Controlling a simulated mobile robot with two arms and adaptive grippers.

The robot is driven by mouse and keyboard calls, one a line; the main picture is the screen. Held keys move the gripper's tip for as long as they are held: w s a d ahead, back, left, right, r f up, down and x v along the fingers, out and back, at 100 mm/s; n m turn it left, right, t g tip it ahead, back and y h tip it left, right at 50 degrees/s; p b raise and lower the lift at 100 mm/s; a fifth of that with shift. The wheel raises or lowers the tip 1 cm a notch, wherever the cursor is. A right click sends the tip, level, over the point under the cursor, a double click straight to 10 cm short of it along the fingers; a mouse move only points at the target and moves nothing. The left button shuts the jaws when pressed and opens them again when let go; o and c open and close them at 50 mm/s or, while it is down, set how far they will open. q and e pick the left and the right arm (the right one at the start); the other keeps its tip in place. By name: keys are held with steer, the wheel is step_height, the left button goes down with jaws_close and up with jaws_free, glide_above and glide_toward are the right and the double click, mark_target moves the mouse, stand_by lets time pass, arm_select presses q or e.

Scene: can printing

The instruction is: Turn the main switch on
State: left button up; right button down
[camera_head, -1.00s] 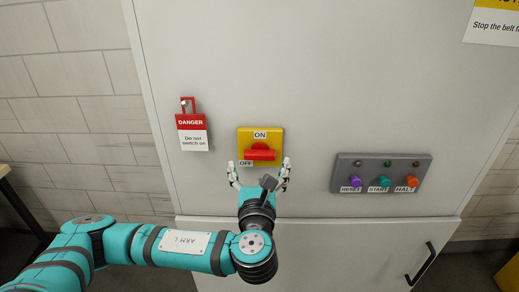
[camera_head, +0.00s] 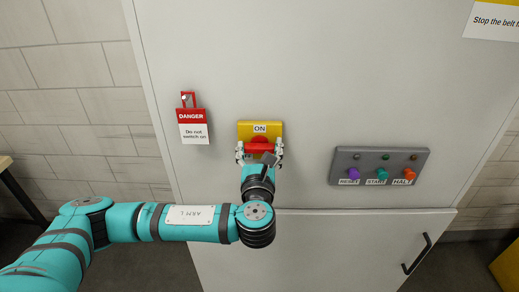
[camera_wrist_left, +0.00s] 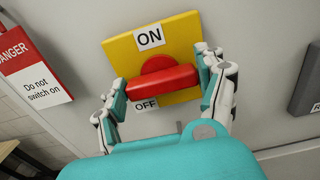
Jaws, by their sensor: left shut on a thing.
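The main switch is a red handle (camera_head: 258,146) on a yellow plate (camera_head: 272,129), fixed to the grey cabinet door. The plate is labelled ON at the top and OFF at the lower left. In the left wrist view the red handle (camera_wrist_left: 162,87) lies roughly sideways, with its round hub above it. My left gripper (camera_head: 260,154) is at the switch, one finger at each end of the handle, shut on it. In the left wrist view the gripper (camera_wrist_left: 163,90) shows the same, fingers left and right of the handle. My right gripper is not in view.
A red and white danger tag reading "Do not switch on" (camera_head: 193,131) hangs left of the switch. A grey panel (camera_head: 343,157) with RESET, START and HALT buttons is to the right. A black door handle (camera_head: 417,254) sits lower right.

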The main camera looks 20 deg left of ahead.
arm_select(q)
steer(key=shift+c, duration=1.2)
steer(key=shift+f+n, duration=0.1)
steer(key=shift+n, duration=0.2)
steer(key=n+b, duration=0.2)
steer(key=shift+f+n, duration=0.15)
steer(key=shift+n, duration=0.15)
steer(key=n+b, duration=0.2)
steer(key=n, duration=0.2)
steer(key=shift+a, duration=0.1)
steer(key=n+b, duration=0.2)
steer(key=n, duration=0.3)
steer(key=shift+s+f+n, duration=0.1)
steer(key=shift+n, duration=0.3)
steer(key=n+b, duration=0.1)
steer(key=n, duration=0.3)
steer(key=shift+n+b, duration=0.3)
steer(key=shift+n, duration=0.1)
